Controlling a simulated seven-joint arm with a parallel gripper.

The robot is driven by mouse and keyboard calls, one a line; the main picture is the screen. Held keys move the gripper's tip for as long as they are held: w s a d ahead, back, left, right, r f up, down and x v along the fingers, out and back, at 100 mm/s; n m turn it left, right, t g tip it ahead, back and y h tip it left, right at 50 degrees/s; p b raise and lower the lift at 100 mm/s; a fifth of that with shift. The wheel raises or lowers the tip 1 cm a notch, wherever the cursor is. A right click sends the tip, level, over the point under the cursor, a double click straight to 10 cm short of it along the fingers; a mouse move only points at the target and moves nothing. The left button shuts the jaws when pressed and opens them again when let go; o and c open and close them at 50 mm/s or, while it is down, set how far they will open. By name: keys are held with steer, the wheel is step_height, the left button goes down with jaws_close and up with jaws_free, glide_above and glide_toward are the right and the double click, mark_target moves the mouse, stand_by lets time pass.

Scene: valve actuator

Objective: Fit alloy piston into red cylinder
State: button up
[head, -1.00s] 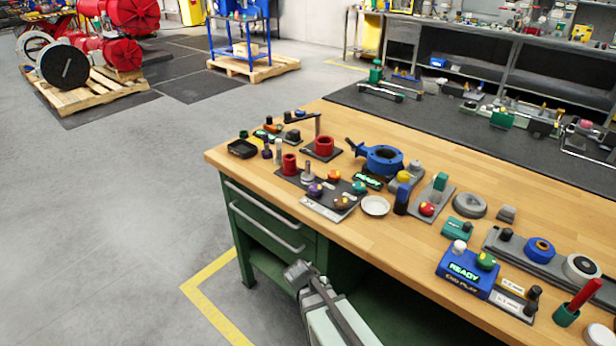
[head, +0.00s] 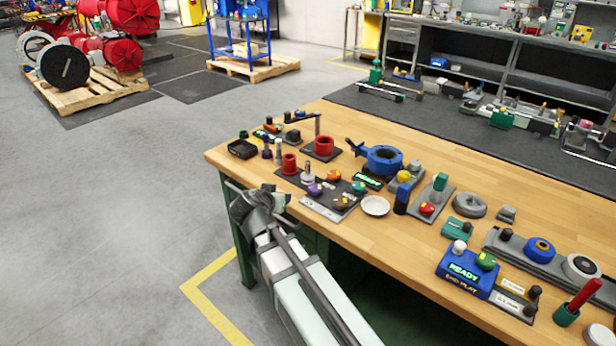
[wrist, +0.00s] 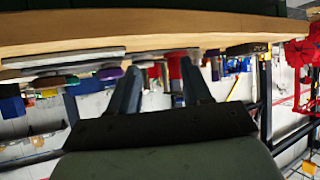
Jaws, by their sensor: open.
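A red hollow cylinder (head: 289,164) stands at the left edge of a dark plate (head: 345,190) near the bench's front left. A second, wider red cylinder (head: 324,145) sits on its own dark base behind it. A silver, stemmed piece (head: 308,172), which looks like the alloy piston, stands upright just right of the first red cylinder. My gripper (head: 281,197) is open and empty at the bench's front edge, in front of these parts. In the wrist view, upside down, its two fingers (wrist: 162,82) are apart, with red parts (wrist: 175,68) beyond them.
Coloured knobs stand on the dark plate, with a white dish (head: 375,206) to its right. A blue ring-shaped valve body (head: 382,158) is behind. A black tray (head: 242,149) stands at the far left.

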steer(key=t, duration=0.2)
glide_toward(307, 166)
steer(key=s+a+r, duration=0.1)
steer(key=s+a, duration=0.1)
steer(key=x, duration=0.7)
steer(key=shift+w+d+r, duration=0.1)
steer(key=shift+d+r, duration=0.1)
steer(key=shift+d, duration=0.1)
steer(key=shift+s+d+f+x, duration=0.1)
steer(key=shift+d+x, duration=0.05)
steer(key=shift+x, duration=0.9)
steer(key=shift+s+d+f+x, duration=0.1)
steer(key=shift+x, duration=1)
steer(key=shift+d+x, duration=0.15)
steer(key=shift+x, duration=0.9)
steer(key=shift+c, duration=0.5)
jaws_close()
